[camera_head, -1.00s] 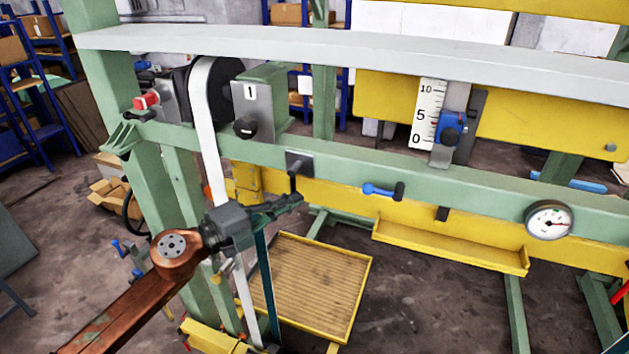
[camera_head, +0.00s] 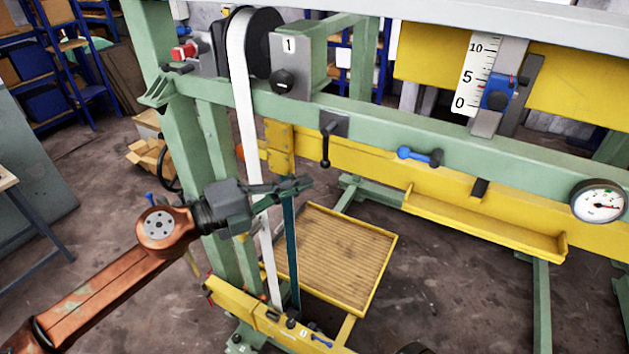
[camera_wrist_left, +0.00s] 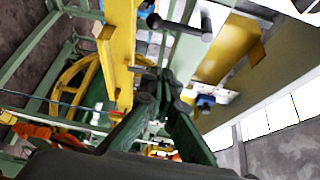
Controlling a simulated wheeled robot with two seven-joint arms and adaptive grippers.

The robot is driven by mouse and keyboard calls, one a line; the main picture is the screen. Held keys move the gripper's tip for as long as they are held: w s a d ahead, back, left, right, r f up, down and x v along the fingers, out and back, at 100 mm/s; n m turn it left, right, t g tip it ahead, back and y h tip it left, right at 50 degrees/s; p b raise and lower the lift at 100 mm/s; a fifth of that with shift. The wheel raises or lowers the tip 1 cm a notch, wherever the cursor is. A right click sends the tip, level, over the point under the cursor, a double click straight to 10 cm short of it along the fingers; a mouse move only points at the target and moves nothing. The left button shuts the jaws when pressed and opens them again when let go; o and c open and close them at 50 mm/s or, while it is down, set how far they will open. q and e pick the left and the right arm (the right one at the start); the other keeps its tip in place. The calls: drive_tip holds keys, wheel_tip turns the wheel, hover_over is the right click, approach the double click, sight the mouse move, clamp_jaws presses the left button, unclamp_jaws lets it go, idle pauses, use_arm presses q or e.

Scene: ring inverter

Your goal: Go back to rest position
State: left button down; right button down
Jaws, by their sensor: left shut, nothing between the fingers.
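My left gripper (camera_head: 306,183) is shut and empty. It is in front of the green frame (camera_head: 400,143), a little below the black crank handle (camera_head: 325,148) and apart from it in the picture. The white belt (camera_head: 245,110) runs down behind the gripper from the black wheel (camera_head: 264,42). In the left wrist view the closed fingers (camera_wrist_left: 166,82) point away from the camera, with nothing between them. A dark handle (camera_wrist_left: 182,27) shows above them. My right gripper is not in view.
A blue handle (camera_head: 418,156), a round gauge (camera_head: 598,202) and a blue slider (camera_head: 497,92) beside a scale sit on the frame. A yellow-rimmed tray (camera_head: 345,255) lies below.

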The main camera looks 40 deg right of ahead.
use_arm(q)
drive_tip(key=shift+w+a, duration=0.15)
drive_tip(key=shift+a, duration=0.3)
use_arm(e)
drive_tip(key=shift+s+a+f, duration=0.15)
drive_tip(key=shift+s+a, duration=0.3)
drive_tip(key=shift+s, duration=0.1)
